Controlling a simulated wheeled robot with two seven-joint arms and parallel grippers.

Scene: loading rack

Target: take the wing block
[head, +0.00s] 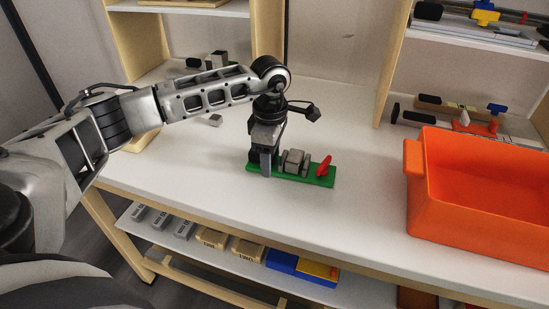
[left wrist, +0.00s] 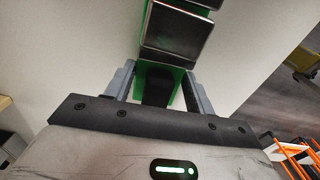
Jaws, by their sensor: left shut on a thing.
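A green base plate (head: 310,180) lies on the white table, bearing grey blocks (head: 294,161) and a tilted red piece (head: 324,166) at its right end. I cannot tell for sure which part is the wing block. My left gripper (head: 265,162) points down at the plate's left end. In the left wrist view its fingers stand either side of a black block (left wrist: 158,90) on the green plate (left wrist: 146,80), and it is shut on that block. A grey block (left wrist: 177,30) is just beyond it. The fingers partly hide the black block in the head view. My right gripper is out of view.
A large orange bin (head: 480,205) stands at the right of the table. Shelves with tools and parts are behind it. A lower shelf (head: 190,245) holds grey, tan and blue boxes. The table between plate and bin is clear.

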